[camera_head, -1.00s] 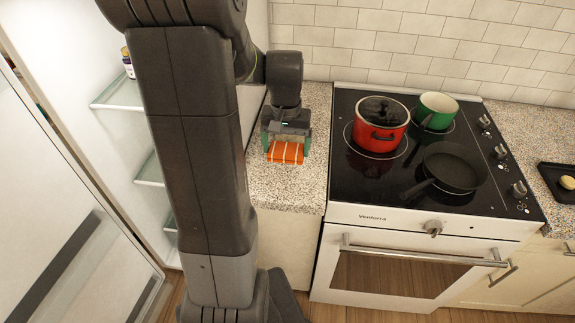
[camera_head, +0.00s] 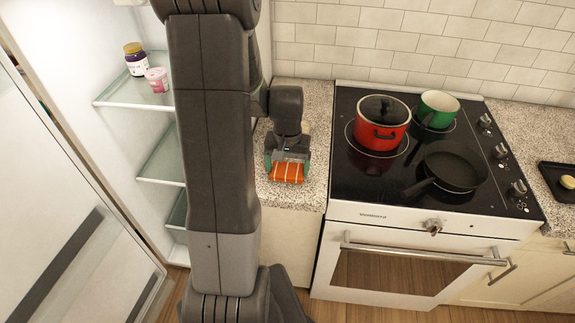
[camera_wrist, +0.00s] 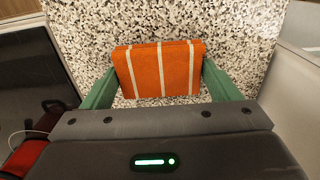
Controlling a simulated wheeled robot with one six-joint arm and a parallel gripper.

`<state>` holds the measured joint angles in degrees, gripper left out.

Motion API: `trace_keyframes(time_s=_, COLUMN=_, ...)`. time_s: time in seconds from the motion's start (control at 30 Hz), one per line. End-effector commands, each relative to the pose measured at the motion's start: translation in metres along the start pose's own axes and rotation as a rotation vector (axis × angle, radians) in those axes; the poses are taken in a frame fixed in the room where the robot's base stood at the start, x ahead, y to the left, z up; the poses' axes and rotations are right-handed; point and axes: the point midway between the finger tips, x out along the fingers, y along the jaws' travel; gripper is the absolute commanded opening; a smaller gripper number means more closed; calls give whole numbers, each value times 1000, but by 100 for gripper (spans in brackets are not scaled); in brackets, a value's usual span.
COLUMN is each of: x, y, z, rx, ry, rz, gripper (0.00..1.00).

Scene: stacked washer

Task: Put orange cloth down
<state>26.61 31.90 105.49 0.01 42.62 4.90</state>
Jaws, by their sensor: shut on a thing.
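The orange cloth (camera_head: 287,173) is a folded piece with pale stripes. It is at my gripper (camera_head: 287,163), over the speckled counter left of the stove. In the wrist view the cloth (camera_wrist: 160,69) sits between the two green fingers of my gripper (camera_wrist: 160,80), which is shut on it. The speckled counter (camera_wrist: 240,40) fills the space behind the cloth. I cannot tell whether the cloth touches the counter or hangs just above it.
A black stove (camera_head: 345,190) stands right of the counter with a red pot (camera_head: 381,135), a green pot (camera_head: 438,122) and a black pan (camera_head: 455,171). An open fridge with glass shelves (camera_head: 130,98) is at left. The counter's front part (camera_head: 300,196) is bare.

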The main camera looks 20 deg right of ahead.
Motion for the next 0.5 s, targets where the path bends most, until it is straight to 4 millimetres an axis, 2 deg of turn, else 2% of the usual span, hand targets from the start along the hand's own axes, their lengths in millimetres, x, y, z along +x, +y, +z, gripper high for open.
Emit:
trace_keyframes(time_s=0.03, x=4, y=0, z=0, rx=0, ry=0, rz=0, gripper=57)
trace_keyframes(time_s=0.07, x=2, y=0, z=0, rx=0, ry=0, rz=0, gripper=87)
trace_keyframes(time_s=0.13, x=2, y=0, z=0, rx=0, ry=0, rz=0, gripper=100)
trace_keyframes(time_s=0.37, x=1, y=0, z=0, rx=0, ry=0, rz=0, gripper=100)
trace_keyframes(time_s=0.5, x=-6, y=0, z=-1, rx=0, ry=3, rz=0, gripper=100)
